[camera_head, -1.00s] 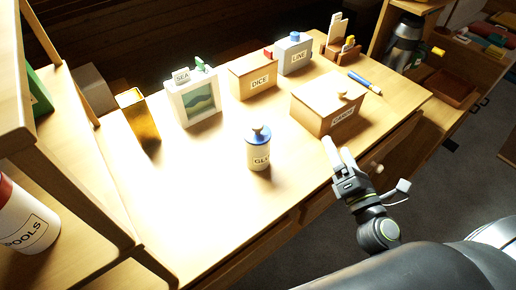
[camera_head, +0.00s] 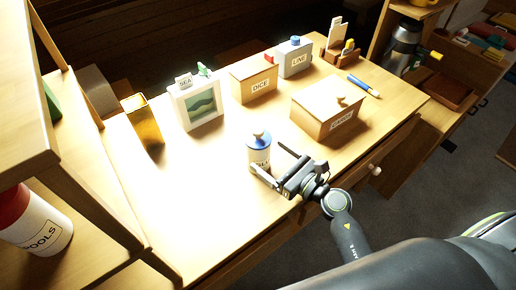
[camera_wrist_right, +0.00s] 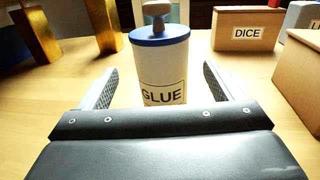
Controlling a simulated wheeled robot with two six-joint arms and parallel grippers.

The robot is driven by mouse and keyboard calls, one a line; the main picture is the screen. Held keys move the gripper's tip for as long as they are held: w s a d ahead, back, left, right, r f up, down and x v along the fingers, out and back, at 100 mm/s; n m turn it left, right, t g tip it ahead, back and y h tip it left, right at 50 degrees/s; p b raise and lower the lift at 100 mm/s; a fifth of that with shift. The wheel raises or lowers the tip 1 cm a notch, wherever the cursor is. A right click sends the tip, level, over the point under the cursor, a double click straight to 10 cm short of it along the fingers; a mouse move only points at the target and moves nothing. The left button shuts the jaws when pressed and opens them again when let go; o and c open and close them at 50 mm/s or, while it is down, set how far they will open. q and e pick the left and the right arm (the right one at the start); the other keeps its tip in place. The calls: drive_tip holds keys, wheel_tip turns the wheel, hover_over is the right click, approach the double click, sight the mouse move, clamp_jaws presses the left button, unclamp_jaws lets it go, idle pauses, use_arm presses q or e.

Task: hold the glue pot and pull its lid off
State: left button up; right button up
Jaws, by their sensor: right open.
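The glue pot (camera_head: 259,157) is a white cylinder with a GLUE label and stands upright on the desk. Its blue lid (camera_head: 258,140) with a pale wooden knob is on top. My right gripper (camera_head: 267,167) is open beside the pot, its fingers pointing toward it. In the right wrist view the pot (camera_wrist_right: 160,70) stands just ahead, between the lines of the two open fingers (camera_wrist_right: 160,85), with its lid (camera_wrist_right: 160,35) near the top edge. The fingers do not press on the pot. My left gripper is not in view.
Behind the pot stand a picture frame (camera_head: 197,103), the DICE box (camera_head: 254,80) and the LINE box (camera_head: 295,60). The CARDS box (camera_head: 325,108) is close on the right. A gold vase (camera_head: 143,123) stands left. Desk left of the pot is clear.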

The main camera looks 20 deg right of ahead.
sight(253, 143)
drive_tip(key=p+x, duration=0.1)
drive_tip(key=x, duration=0.6)
drive_tip(key=shift+w+a, duration=0.1)
drive_tip(key=shift+w, duration=0.2)
drive_tip(key=c, duration=1.2)
drive_tip(key=shift+o, duration=0.2)
wheel_tip(253, 143, up, 10)
drive_tip(key=p, duration=0.4)
drive_tip(key=shift+r, duration=0.1)
